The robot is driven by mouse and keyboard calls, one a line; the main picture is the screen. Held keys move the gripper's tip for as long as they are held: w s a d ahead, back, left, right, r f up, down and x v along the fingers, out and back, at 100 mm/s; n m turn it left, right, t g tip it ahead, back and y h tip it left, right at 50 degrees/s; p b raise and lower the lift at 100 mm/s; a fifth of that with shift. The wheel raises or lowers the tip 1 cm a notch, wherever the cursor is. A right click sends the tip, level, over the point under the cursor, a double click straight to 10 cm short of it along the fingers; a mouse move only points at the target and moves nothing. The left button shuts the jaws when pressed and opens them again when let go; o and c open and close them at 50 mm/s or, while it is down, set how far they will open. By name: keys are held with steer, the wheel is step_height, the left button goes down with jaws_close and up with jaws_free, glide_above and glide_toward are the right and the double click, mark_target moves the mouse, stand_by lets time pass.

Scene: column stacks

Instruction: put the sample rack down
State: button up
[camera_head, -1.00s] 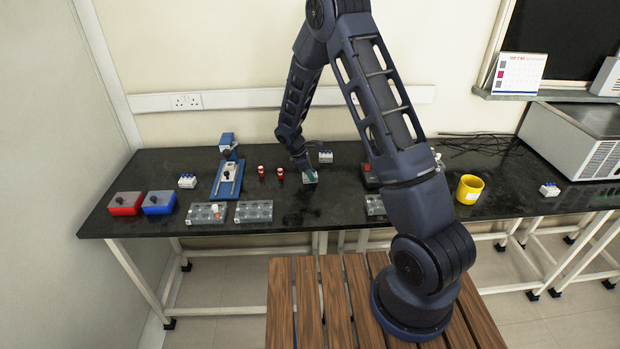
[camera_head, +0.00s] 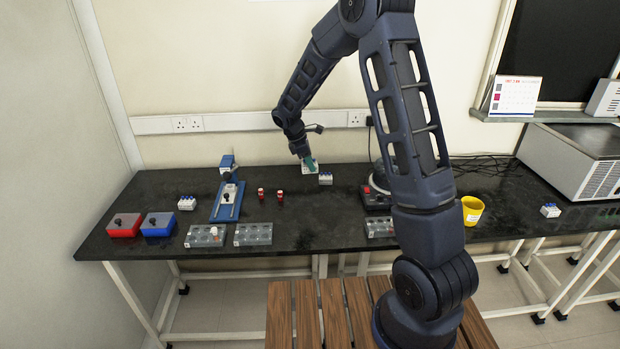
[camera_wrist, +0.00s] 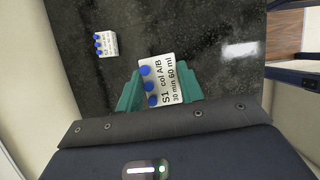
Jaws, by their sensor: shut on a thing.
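My gripper (camera_head: 308,160) is shut on a white sample rack (camera_head: 311,169) near the back edge of the black bench. In the wrist view, the green fingers (camera_wrist: 160,88) clasp the rack (camera_wrist: 168,72) from both sides. It has blue caps and a label reading "S1 col A/B 30 min 60 ml". The held rack looks much larger there than a second blue-capped rack (camera_wrist: 106,44), so it appears raised above the bench (camera_wrist: 215,30). The held rack's underside is hidden.
Red (camera_head: 125,226) and blue (camera_head: 158,225) boxes, a blue stand (camera_head: 228,200), two red vials and grey well blocks (camera_head: 253,234) occupy the left and front. A black device (camera_head: 376,198) and yellow cup (camera_head: 472,210) stand right. The bench middle is clear.

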steer(key=shift+r, duration=2.3)
steer(key=w+d+m+g+y, duration=0.15)
steer(key=w+d+m, duration=0.3)
steer(key=d, duration=1.75)
steer(key=w+d+m+g, duration=0.25)
steer(key=d+m, duration=0.25)
steer(key=d, duration=1.6)
steer(key=s+d+m+y, duration=0.1)
steer(key=s+d+m, duration=0.2)
steer(key=s+d, duration=0.75)
steer(key=s+d+m+y, duration=0.1)
steer(key=s+d+m, duration=0.3)
steer(key=d, duration=1.2)
steer(key=s+d+m+y, duration=0.1)
steer(key=s+d+m, duration=0.1)
steer(key=s+d, duration=0.85)
steer(key=shift+g, duration=0.3)
steer(key=f, duration=0.6)
steer(key=w+d+f, duration=0.1)
steer(key=f, duration=0.6)
steer(key=w+d+f, duration=0.1)
steer(key=f, duration=0.5)
steer(key=shift+w+d+f, duration=0.2)
steer(key=shift+d+f, duration=0.05)
steer(key=shift+f, duration=0.15)
steer(key=shift+f, duration=0.15)
